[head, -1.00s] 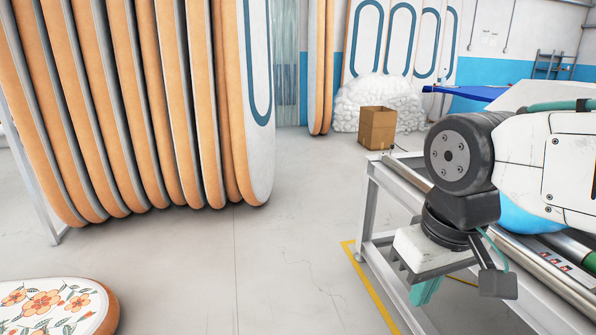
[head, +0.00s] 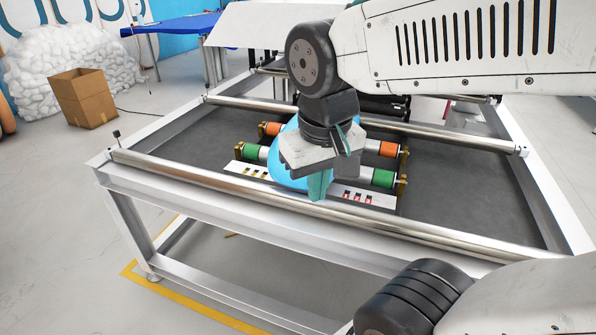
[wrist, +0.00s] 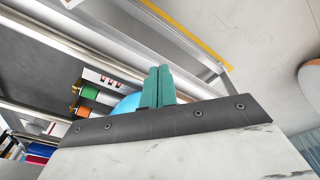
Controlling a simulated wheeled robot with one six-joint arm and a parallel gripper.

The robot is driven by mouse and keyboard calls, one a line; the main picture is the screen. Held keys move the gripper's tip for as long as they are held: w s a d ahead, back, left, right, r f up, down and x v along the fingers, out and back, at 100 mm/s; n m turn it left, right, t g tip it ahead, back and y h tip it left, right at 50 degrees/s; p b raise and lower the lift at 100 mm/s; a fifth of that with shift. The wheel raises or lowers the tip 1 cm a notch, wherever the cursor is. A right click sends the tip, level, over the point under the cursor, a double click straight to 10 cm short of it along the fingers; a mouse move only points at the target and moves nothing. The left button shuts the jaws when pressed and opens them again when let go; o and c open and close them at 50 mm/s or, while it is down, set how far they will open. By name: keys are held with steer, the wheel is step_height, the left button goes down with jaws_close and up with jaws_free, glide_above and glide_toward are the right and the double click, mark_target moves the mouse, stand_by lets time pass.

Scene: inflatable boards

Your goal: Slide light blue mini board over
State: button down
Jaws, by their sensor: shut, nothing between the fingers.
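The light blue mini board (head: 287,167) lies on the roller unit inside the metal frame table, partly hidden behind my gripper. A small part of the board (wrist: 127,104) also shows in the wrist view, beside the fingers. My gripper (head: 319,186) points down over the near edge of the board, its green fingers together and empty. In the wrist view the fingers (wrist: 160,85) are pressed side by side. I cannot tell whether the fingertips touch the board.
Green rollers (head: 376,177) and orange rollers (head: 389,149) sit around the board. A long steel bar (head: 230,190) runs along the table's near side. A cardboard box (head: 84,98) and a white heap (head: 60,55) stand on the floor at left. A blue-topped table (head: 180,24) is behind.

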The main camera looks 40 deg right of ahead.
mark_target(278, 172)
steer(key=w+d+f+m+h, duration=0.1)
steer(key=w+d+f+m, duration=0.15)
steer(key=w, duration=0.35)
steer(key=w+d+f+m, duration=0.1)
steer(key=w+f+m, duration=0.25)
steer(key=w, duration=0.35)
steer(key=w+d+f+m+h, duration=0.1)
steer(key=w+f+m, duration=0.2)
steer(key=w, duration=0.3)
steer(key=shift+t, duration=0.3)
steer(key=shift+w+d+f, duration=0.8)
steer(key=shift+d+f, duration=0.2)
steer(key=shift+f, duration=0.6)
steer(key=shift+w+d+f, duration=0.8)
steer(key=shift+d+f, duration=0.2)
steer(key=shift+f, duration=0.6)
steer(key=shift+w+d+f, duration=0.8)
steer(key=shift+d+f, duration=0.2)
steer(key=shift+f, duration=0.6)
steer(key=shift+w, duration=0.1)
